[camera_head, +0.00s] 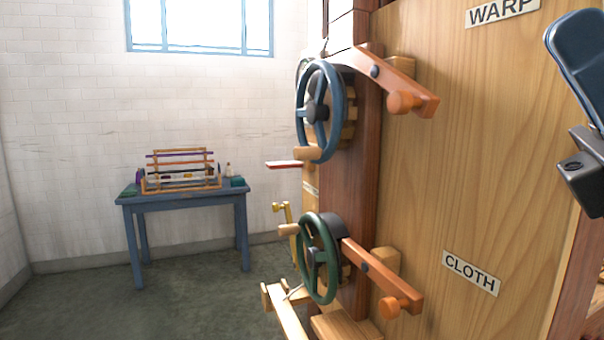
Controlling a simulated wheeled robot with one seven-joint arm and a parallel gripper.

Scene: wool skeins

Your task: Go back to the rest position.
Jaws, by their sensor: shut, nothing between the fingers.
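Part of my own arm, a blue link (577,58) with a dark grey block (582,172) below it, shows at the right edge and is cut off there. I can make out no gripper fingers in this view. The arm part appears in front of a large wooden panel (470,150), and I cannot tell the gap between them.
The panel carries WARP (502,11) and CLOTH (470,273) labels. A blue handwheel (301,115), a green handwheel (306,270) and wooden levers (405,80) jut out from the frame. A blue table (185,198) holding a small loom (180,172) stands at the back left. The floor between is clear.

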